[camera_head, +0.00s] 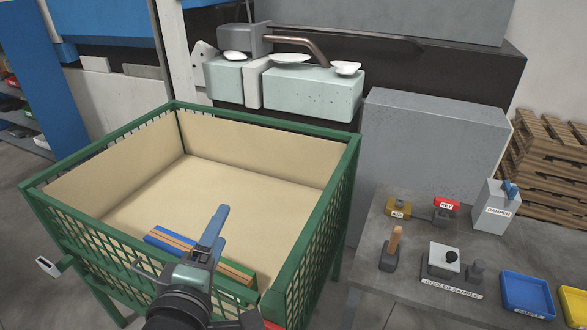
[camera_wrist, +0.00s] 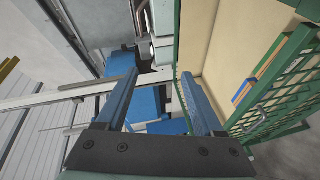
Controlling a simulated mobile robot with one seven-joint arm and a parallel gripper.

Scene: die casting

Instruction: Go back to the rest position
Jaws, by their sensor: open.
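My gripper (camera_head: 216,228) is at the lower middle of the head view, with its blue fingers over the near part of a green mesh crate (camera_head: 250,148). In the wrist view my gripper (camera_wrist: 162,78) has its two blue fingers spread apart with nothing between them. The crate has beige inner walls and a largely bare floor. Blue and brown strips (camera_head: 168,240) and a green-edged piece (camera_head: 238,274) show at its near side, partly hidden by my gripper. The crate also shows at the right of the wrist view (camera_wrist: 285,95).
A grey table (camera_head: 400,275) at the right holds a cooled sample block (camera_head: 443,260), a damper box (camera_head: 495,207), a blue tray (camera_head: 527,295) and a yellow tray (camera_head: 573,303). A machine with pale green blocks (camera_head: 315,92) stands behind the crate. Pallets (camera_head: 550,165) are stacked far right.

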